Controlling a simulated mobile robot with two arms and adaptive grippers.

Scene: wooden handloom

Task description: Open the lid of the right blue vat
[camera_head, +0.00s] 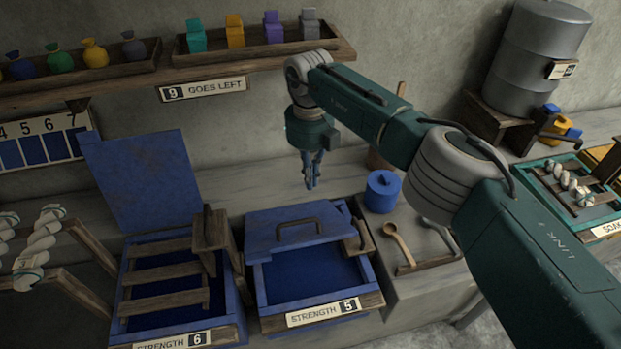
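The right blue vat (262,290), labelled STRENGTH 5, stands in the middle front. Its blue lid (265,238) has a dark bar handle (297,222) and covers the back part of the opening. The front part of the opening shows dark blue inside. I cannot tell whether the lid is tilted or lies flat. My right gripper (312,186) points down above and behind the lid, apart from the handle, with nothing seen in it. Its fingers look close together, but their gap is unclear. My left gripper is out of view.
The left blue vat (117,308), labelled STRENGTH 6, has its lid (148,180) standing up. A blue lidded pot (382,192) and a wooden spoon (399,243) are right of the right vat. A wooden shelf (262,62) with bags and blocks runs above.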

